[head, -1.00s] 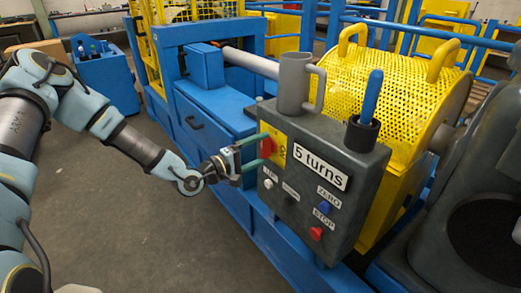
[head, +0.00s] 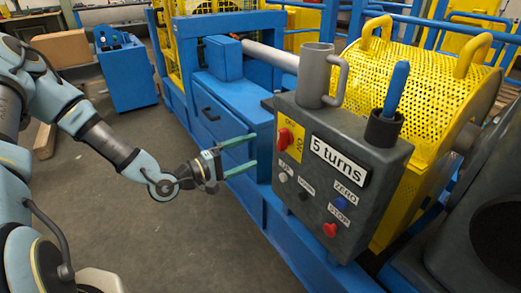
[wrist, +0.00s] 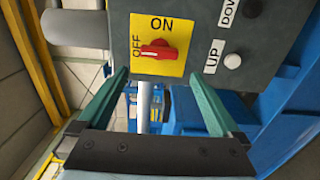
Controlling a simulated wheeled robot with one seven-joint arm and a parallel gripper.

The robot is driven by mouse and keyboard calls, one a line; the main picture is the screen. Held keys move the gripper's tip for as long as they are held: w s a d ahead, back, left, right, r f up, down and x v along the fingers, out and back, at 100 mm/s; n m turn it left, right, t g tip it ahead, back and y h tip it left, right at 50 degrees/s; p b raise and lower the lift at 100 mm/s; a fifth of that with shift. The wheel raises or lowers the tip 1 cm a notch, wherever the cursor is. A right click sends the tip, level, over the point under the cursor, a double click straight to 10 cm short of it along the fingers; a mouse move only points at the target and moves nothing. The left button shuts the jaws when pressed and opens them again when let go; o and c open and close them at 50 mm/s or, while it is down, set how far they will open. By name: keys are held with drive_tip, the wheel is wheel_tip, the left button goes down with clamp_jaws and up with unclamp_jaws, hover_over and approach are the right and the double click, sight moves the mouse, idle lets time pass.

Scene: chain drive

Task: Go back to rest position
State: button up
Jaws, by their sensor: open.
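My gripper (head: 239,156) is open and empty, its two green fingers apart in front of the blue machine, left of the grey control box (head: 292,223). The red rotary switch (head: 285,137) sits on a yellow plate on that box. In the wrist view the red switch (wrist: 158,49) shows ahead, beyond and between the fingertips (wrist: 160,80), and the fingers do not touch it. Its handle lies across the plate toward the OFF label. Part of my arm reaches in from the left in the head view.
The box carries a "5 turns" sign (head: 339,160), a blue button (head: 341,203) and a red STOP button (head: 330,230). A grey mug (head: 315,75) and a black cup with a blue handle (head: 383,128) stand on top. Grey floor (head: 140,230) beneath my arm is clear.

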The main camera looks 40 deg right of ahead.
drive_tip(key=shift+a, duration=0.45)
drive_tip(key=w+a+f+m+t+y+p, duration=0.2)
drive_tip(key=w+a+f+m+y+p, duration=0.15)
drive_tip(key=w+a+y, duration=0.55)
drive_tip(key=w+a+r+t+y+p, duration=0.1)
drive_tip(key=a+r+y, duration=0.15)
drive_tip(key=a, duration=0.45)
drive_tip(key=w+a+r+t+y+p, duration=0.1)
drive_tip(key=a+r+y, duration=0.15)
drive_tip(key=a, duration=0.45)
drive_tip(key=s+a+r+n+y+p, duration=0.1)
drive_tip(key=s+a+r+y+p, duration=0.1)
drive_tip(key=s+a+r, duration=0.2)
drive_tip(key=s+a+r+n+g+y+p, duration=0.1)
drive_tip(key=s+a+r, duration=0.3)
drive_tip(key=a+r, duration=0.7)
drive_tip(key=shift+r+n+y+p, duration=0.4)
drive_tip(key=shift+r+p, duration=0.25)
drive_tip(key=shift+r, duration=0.25)
drive_tip(key=shift+w, duration=0.1)
